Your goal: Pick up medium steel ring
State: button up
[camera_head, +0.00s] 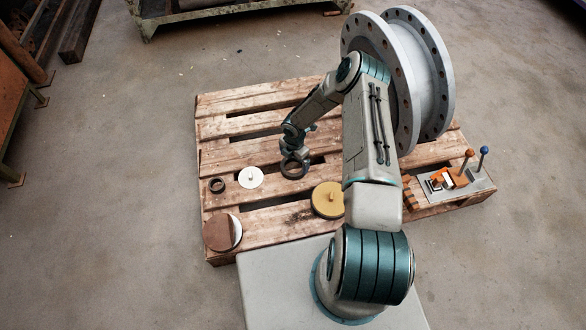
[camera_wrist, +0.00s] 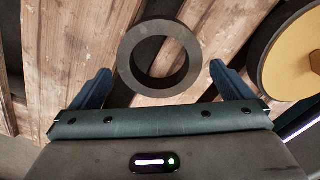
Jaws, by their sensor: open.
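A dark steel ring (camera_head: 293,168) lies on the pallet below my gripper in the head view. In the wrist view the ring (camera_wrist: 158,88) lies flat, just ahead of and between my two fingers, with wood showing through its hole. My gripper (camera_wrist: 157,78) is open, one finger on each side of the ring's near part, with nothing held. In the head view my gripper (camera_head: 293,154) is over the ring's far side. A smaller dark ring (camera_head: 217,185) lies to the left. I cannot tell the exact height gap.
The wooden pallet (camera_head: 240,127) has open gaps between slats. A white disc (camera_head: 250,177) and a yellow disc with a knob (camera_head: 327,200) lie either side. A brown disc (camera_head: 217,232) is at the front left. A large flanged pipe (camera_head: 430,75) and an orange-handled tool (camera_head: 449,179) are right.

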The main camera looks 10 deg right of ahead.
notch_tip(320, 180, down, 3)
jog(key=shift+a+b, duration=0.1)
jog(key=shift+b, duration=0.2)
jog(key=shift+r, duration=0.1)
jog(key=shift+c, duration=0.3)
jog(key=c, duration=0.8)
